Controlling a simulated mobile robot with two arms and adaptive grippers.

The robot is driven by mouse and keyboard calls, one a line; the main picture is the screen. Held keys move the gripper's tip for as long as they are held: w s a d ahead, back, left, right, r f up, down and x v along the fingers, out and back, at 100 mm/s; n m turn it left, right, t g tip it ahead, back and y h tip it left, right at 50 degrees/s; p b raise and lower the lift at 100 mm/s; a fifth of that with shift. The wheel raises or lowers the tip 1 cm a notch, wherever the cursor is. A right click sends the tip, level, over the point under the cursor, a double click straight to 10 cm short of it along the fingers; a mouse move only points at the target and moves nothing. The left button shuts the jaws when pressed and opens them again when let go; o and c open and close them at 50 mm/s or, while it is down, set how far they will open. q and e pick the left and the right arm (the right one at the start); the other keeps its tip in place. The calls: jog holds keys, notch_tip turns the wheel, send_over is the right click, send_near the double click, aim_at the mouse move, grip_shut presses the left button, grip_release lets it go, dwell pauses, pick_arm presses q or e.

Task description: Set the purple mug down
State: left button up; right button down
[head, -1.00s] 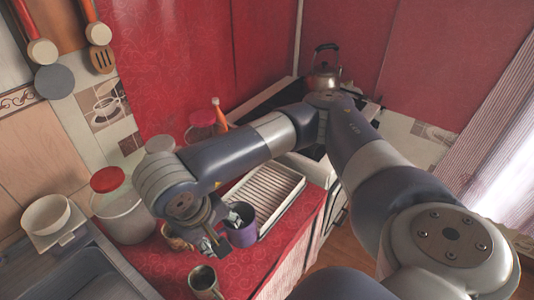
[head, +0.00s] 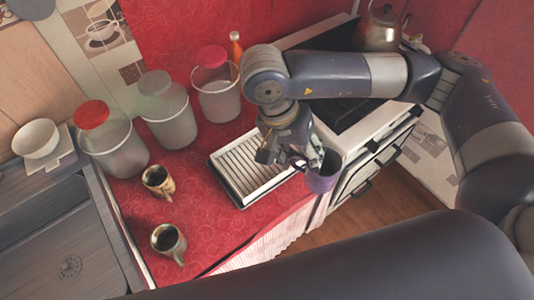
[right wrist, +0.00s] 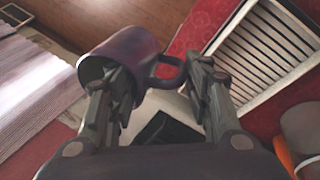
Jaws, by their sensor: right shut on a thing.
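The purple mug (head: 322,178) hangs in my right gripper (head: 296,158) near the counter's front edge, to the right of the white ribbed rack. In the right wrist view, the mug (right wrist: 133,44) has its open mouth towards the camera and its handle on the right. One finger of my right gripper (right wrist: 160,75) reaches into the mouth and the other is outside, on the handle side. The wooden floor and the counter edge show beyond the mug, which looks clear of any surface. My left gripper is out of view.
The ribbed rack (head: 218,168) lies on the red counter (head: 205,222). Several jars line the back. A stove (head: 345,118) with a kettle (head: 380,28) is at right. Red cloth is bare in front of the rack.

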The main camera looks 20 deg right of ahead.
jog(key=s+a+f+m+g+y+b, duration=0.1)
jog(key=a+f+m+g+y, duration=0.35)
jog(key=m, duration=1.25)
jog(key=m+t+y+p, duration=0.3)
jog(key=m+t, duration=0.5)
jog(key=m, duration=1.7)
send_over(275, 167)
jog(key=shift+g+h, duration=0.25)
jog(key=shift+h, duration=0.5)
notch_tip(275, 167, down, 10)
jog(key=shift+r+p, duration=0.25)
jog(key=shift+p, duration=0.2)
jog(key=shift+f, duration=0.35)
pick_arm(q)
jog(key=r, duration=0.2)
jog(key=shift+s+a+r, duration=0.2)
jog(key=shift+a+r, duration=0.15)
pick_arm(e)
jog(key=shift+f, duration=0.15)
